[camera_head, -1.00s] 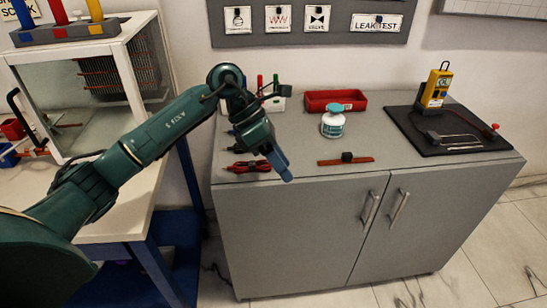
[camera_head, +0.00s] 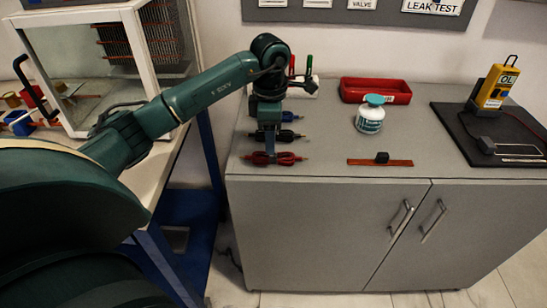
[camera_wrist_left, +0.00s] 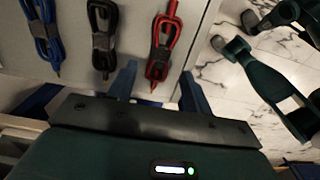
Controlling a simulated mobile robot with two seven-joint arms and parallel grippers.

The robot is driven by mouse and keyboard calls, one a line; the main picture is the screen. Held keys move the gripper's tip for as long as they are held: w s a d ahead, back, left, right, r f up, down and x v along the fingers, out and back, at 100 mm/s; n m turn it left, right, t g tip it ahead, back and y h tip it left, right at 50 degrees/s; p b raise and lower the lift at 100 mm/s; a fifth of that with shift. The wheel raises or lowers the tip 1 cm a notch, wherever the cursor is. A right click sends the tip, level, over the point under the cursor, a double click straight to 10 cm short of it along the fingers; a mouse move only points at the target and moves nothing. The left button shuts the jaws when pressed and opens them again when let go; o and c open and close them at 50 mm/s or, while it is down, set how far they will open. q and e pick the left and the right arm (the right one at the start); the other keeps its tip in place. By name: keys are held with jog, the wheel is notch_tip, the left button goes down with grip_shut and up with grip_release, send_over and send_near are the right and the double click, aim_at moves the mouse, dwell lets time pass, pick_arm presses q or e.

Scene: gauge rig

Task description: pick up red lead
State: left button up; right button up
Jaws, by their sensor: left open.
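The red lead (camera_head: 287,158) is a tied bundle lying near the front left edge of the grey cabinet top. It also shows in the left wrist view (camera_wrist_left: 161,48), upper middle. My left gripper (camera_head: 269,148) is open at the red lead and partly covers it in the head view. In the left wrist view, the lead's near end lies between the two spread blue fingers of my left gripper (camera_wrist_left: 158,88), with nothing clamped. Whether the fingers touch the lead I cannot tell. My right gripper is not in view.
A black lead (camera_wrist_left: 102,40) and a blue lead (camera_wrist_left: 42,35) lie beside the red one. A yellow meter (camera_head: 496,87) stands on a black mat (camera_head: 455,125).

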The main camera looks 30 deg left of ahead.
pick_arm(q)
notch_tip(320, 180, down, 5)
jog(key=shift+d, duration=0.1)
jog(key=shift+c, duration=0.3)
jog(key=c, duration=0.8)
notch_tip(320, 180, up, 10)
jog(key=shift+r, duration=0.1)
